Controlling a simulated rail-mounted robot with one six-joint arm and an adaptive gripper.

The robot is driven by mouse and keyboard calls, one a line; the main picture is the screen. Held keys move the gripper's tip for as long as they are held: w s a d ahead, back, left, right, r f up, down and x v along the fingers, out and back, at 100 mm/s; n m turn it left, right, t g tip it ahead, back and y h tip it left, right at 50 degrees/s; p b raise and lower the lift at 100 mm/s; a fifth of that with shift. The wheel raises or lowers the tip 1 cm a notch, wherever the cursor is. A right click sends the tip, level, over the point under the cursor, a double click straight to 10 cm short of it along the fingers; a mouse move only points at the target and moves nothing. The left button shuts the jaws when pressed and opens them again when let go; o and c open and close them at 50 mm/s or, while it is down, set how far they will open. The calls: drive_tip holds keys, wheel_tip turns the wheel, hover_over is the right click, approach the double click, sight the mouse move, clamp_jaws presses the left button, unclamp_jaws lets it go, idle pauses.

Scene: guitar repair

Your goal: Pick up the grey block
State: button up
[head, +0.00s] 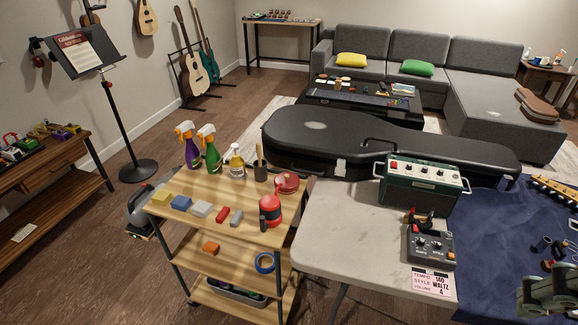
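On the top shelf of a wooden cart, several small blocks lie in a row near the front edge. The grey block (236,218) is at the right end of the row, beside a red block (222,214). Left of the red one is a paler, whitish-grey block (201,209), then a blue block (181,203) and a yellow block (161,198).
A pale table (335,225) with a green amplifier (420,185) adjoins the cart's right. A black guitar case (350,140) lies behind. Floor is open at left.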

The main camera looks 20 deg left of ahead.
idle(0.3)
drive_tip(key=o, duration=0.4)
